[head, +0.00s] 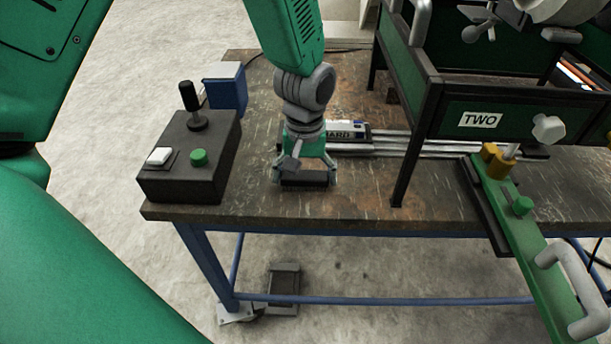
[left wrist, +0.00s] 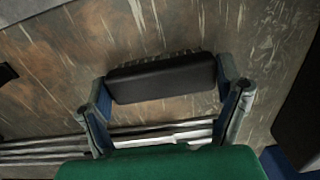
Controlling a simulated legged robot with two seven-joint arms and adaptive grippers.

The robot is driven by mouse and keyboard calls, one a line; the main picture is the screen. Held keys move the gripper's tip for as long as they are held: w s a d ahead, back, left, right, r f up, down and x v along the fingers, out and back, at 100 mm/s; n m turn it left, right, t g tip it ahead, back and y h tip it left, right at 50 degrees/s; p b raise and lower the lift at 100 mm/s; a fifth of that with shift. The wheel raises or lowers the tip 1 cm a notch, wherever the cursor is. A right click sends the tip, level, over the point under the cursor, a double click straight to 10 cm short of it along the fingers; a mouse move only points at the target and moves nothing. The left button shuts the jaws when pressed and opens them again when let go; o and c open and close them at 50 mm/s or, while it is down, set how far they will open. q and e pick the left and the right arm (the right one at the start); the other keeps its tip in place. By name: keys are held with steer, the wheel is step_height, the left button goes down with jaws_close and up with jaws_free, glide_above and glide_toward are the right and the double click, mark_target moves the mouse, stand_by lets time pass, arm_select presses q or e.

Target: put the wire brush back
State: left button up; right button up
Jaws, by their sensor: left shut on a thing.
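My left gripper (head: 304,178) is low over the front part of the worn workbench, between the control box and the dark frame. It is shut on the wire brush (head: 305,184), a dark block. In the left wrist view the brush (left wrist: 160,78) lies crosswise between the two fingers, with a strip of bristles showing along its far edge. I cannot tell whether the brush touches the bench top. My right gripper is not in view.
A black control box (head: 190,160) with a lever and buttons stands left of the gripper. Metal rails (head: 390,147) and a box lettered "HARD" (head: 346,130) lie behind it. A dark frame marked "TWO" (head: 480,120) stands to the right. Bare bench top (head: 360,195) lies between.

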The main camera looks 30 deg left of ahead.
mark_target(303, 175)
arm_select(q)
steer(key=shift+s+a, duration=0.1)
steer(key=shift+a, duration=0.15)
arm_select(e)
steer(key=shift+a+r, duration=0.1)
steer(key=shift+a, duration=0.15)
arm_select(q)
steer(key=o, duration=0.9)
steer(key=shift+d, duration=0.1)
steer(key=shift+r, duration=0.15)
step_height(303, 175, up, 12)
steer(key=shift+f+p, duration=0.1)
steer(key=shift+p, duration=1.15)
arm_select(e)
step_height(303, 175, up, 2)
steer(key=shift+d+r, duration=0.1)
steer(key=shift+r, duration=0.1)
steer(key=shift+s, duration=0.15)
